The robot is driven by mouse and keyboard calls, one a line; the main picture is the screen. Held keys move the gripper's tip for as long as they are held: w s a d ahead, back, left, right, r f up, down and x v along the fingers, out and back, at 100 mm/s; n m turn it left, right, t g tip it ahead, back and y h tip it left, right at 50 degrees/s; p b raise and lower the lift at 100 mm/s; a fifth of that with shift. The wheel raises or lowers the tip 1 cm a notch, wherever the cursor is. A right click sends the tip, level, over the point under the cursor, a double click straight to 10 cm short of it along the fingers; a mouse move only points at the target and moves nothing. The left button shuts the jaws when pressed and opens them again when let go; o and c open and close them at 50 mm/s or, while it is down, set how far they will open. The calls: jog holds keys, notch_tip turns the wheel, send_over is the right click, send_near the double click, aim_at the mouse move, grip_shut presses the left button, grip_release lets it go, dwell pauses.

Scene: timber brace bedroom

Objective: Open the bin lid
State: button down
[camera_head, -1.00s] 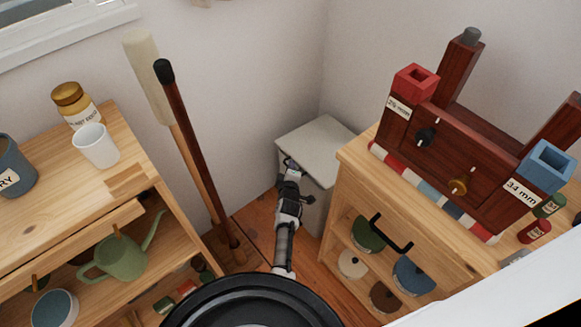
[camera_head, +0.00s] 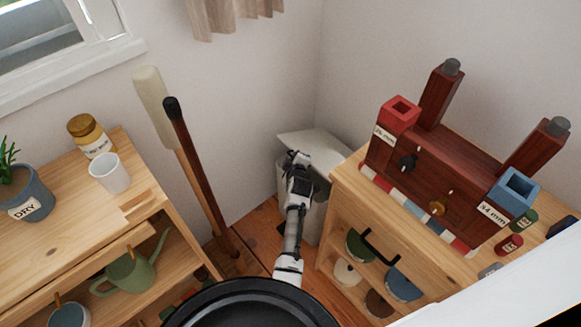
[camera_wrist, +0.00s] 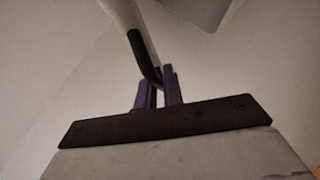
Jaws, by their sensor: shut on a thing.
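The pale grey bin (camera_head: 312,227) stands on the floor in the corner, between the two wooden units. Its lid (camera_head: 318,139) is tilted, with the front edge raised off the body. My gripper (camera_head: 298,160) is at the lid's front edge and partly hides it. In the wrist view, my gripper's purple fingers (camera_wrist: 160,92) are closed around a dark curved piece (camera_wrist: 139,52) that joins a pale bar, seemingly the lid's handle. The bin's inside is hidden from the head view.
A wooden shelf unit (camera_head: 75,235) with a white cup and jar is on the left. Two long-handled tools (camera_head: 190,150) lean by the wall. A wooden cabinet (camera_head: 345,190) with a dark red rack stands close on the bin's right.

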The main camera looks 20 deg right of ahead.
jog(key=shift+m, duration=0.3)
jog(key=r, duration=0.1)
jog(key=d+r, duration=0.2)
jog(key=r, duration=0.1)
jog(key=shift+w+d, duration=0.25)
jog(key=shift+w, duration=0.15)
jog(key=shift+w+d+r, duration=0.25)
jog(key=shift+d+r, duration=0.3)
jog(key=shift+r, duration=0.3)
jog(key=c, duration=1.5)
grip_release()
notch_tip(320, 180, up, 20)
jog(key=shift+b, duration=1.2)
